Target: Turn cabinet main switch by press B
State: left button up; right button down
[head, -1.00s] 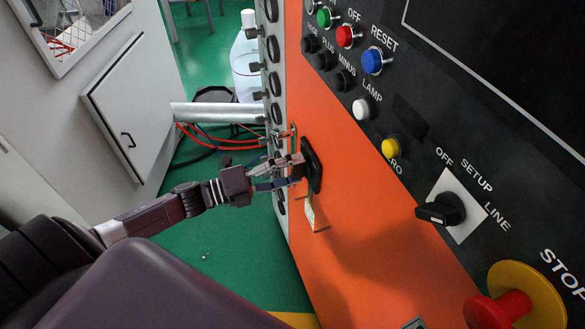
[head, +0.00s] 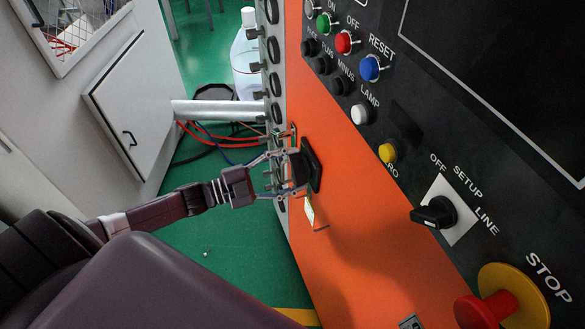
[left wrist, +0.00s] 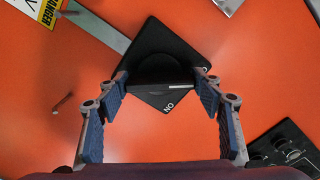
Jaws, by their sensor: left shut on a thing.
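The cabinet main switch is a black square plate (head: 314,170) with a raised black handle, on the orange cabinet face. In the left wrist view the switch plate (left wrist: 165,40) sits tilted, with "ON" lettering at its lower corner, and its handle (left wrist: 160,72) runs across between my fingers. My left gripper (head: 285,172) is at the switch with one finger on each side of the handle, shut on it. It also shows in the left wrist view (left wrist: 162,90), its blue-padded fingers spread wide by the handle. My right gripper is not in view.
A dark panel on the right carries a blue RESET button (head: 371,67), a yellow button (head: 387,152), a black selector (head: 434,212) and a red stop button (head: 484,308). A grey pipe (head: 218,111) and red cables lie behind my gripper.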

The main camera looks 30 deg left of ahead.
pick_arm(q)
jog(key=shift+n, duration=0.7)
jog(key=o, duration=1.2)
jog(key=shift+c, duration=0.2)
jog(key=v, duration=1.2)
